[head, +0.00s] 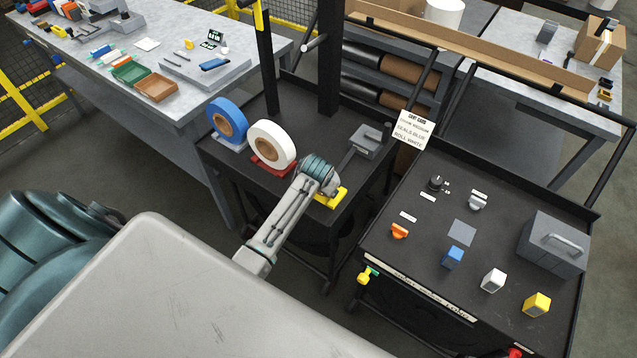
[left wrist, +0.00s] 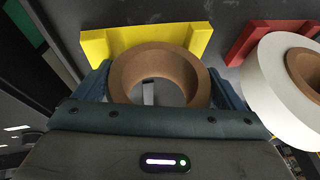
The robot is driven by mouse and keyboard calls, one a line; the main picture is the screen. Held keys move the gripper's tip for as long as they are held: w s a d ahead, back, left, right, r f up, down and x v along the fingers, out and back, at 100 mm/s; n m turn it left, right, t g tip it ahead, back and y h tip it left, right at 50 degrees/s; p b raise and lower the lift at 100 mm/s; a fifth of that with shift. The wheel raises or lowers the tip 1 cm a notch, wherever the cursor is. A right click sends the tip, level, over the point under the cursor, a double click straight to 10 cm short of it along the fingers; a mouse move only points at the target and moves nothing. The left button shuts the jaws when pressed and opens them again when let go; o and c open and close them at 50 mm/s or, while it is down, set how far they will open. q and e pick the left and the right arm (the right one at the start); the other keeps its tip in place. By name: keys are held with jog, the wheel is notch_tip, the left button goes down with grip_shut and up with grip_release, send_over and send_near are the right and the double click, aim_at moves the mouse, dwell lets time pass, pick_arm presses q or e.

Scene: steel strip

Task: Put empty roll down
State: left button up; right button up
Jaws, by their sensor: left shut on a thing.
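The empty roll (left wrist: 125,82), a bare brown cardboard ring, is between the fingers of my left gripper (left wrist: 160,85) in the left wrist view. The gripper is shut on it. The ring is right at the yellow holder (left wrist: 100,46); whether it rests on it or is just above, I cannot tell. In the head view my left gripper (head: 322,180) is over the yellow holder (head: 333,197) at the black cart's front, and the roll is hidden behind it. My right gripper is not in view.
A white roll (head: 263,133) on a red holder (head: 272,168) stands beside it, with a blue roll (head: 219,112) further left. A grey block device (head: 366,142) is behind on the cart. A black control cart (head: 420,245) with coloured blocks stands to the right.

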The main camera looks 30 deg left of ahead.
pick_arm(q)
jog(key=shift+s+d+f, duration=0.1)
jog(key=shift+s+f, duration=0.3)
jog(key=shift+f, duration=0.2)
jog(key=o, duration=0.7)
jog(key=shift+o, duration=0.2)
jog(key=shift+s+d+r+b, duration=0.1)
jog(key=shift+d+r+b, duration=0.05)
jog(key=shift+r+b, duration=0.3)
jog(key=b+v, duration=0.1)
jog(key=v, duration=0.9)
jog(key=shift+w+r, duration=0.25)
jog(key=shift+r, duration=0.2)
